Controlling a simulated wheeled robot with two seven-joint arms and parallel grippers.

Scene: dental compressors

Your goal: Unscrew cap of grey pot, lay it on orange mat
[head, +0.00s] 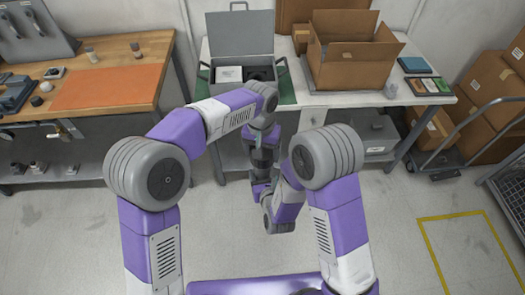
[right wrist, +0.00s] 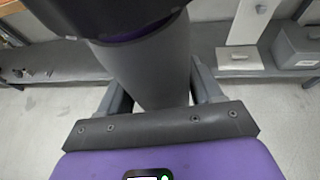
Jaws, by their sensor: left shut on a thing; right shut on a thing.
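The grey pot (right wrist: 155,75) is a plain grey cylinder, held between the fingers of my right gripper (right wrist: 158,95) in the right wrist view. My left gripper (head: 263,155) reaches down from above in the head view, right over my right gripper (head: 261,185), and the two meet in front of the table. My left gripper is shut at the pot's far end. The cap itself is hidden there, and I cannot tell whether it turns or is apart from the pot. The orange mat (head: 110,87) lies flat on the wooden bench at the left, with its surface clear.
An open grey case (head: 240,35) and an open cardboard box (head: 350,65) stand on the table. A trolley with boxes (head: 490,95) is at the right.

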